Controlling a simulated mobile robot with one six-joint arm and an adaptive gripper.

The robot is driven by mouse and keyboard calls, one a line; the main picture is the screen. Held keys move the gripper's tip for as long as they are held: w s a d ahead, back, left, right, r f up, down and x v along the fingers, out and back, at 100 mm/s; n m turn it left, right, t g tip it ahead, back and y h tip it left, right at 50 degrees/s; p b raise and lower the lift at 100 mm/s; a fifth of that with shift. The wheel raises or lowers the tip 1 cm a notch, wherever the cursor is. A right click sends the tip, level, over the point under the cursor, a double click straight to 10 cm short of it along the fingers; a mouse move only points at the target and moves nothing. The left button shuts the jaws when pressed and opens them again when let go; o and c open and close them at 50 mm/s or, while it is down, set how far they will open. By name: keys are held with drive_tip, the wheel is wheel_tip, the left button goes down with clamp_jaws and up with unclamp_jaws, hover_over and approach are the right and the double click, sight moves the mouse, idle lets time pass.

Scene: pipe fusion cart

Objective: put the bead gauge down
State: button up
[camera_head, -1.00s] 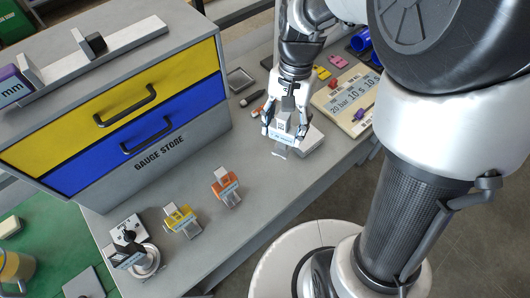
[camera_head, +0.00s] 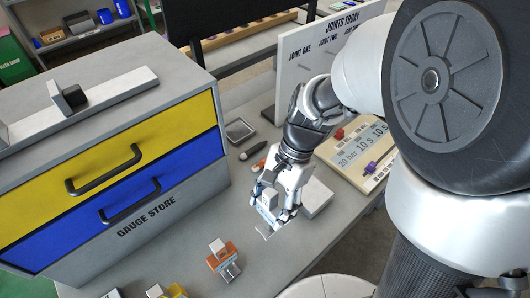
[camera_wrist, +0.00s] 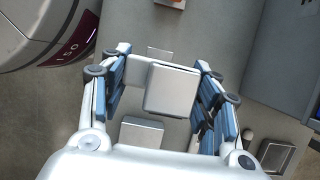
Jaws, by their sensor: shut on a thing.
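My gripper (camera_head: 272,203) is shut on a pale grey gauge (camera_head: 266,229), taken to be the bead gauge, above the grey bench top. In the wrist view the gauge's square block (camera_wrist: 172,92) sits between the two blue-padded fingers. The fingers hide part of it in the head view. I cannot tell whether its lower end touches the bench. An orange gauge (camera_head: 224,262) stands on the bench to the lower left, apart from my gripper. A yellow gauge (camera_head: 172,291) is partly cut off at the bottom edge.
The gauge store cabinet (camera_head: 150,226), with yellow and blue drawers, stands on the left. A pale grey block (camera_head: 316,197) is close to the right of my gripper. Bare bench lies between gripper and cabinet.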

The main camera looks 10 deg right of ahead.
drive_tip(key=shift+f+b, duration=1)
drive_tip(key=shift+f, duration=1.6)
drive_tip(key=shift+f, duration=0.2)
drive_tip(key=o, duration=1.2)
drive_tip(key=shift+o, duration=0.2)
drive_tip(key=shift+r, duration=0.15)
drive_tip(key=p+v, duration=0.5)
drive_tip(key=v, duration=0.6)
drive_tip(key=s+d+r+n+t+h, duration=0.3)
drive_tip(key=s+d+r+n+t, duration=0.2)
drive_tip(key=s+r+n, duration=0.5)
drive_tip(key=shift+s+r+n+t, duration=0.15)
drive_tip(key=shift+r+n+t, duration=0.45)
drive_tip(key=shift+t, duration=0.6)
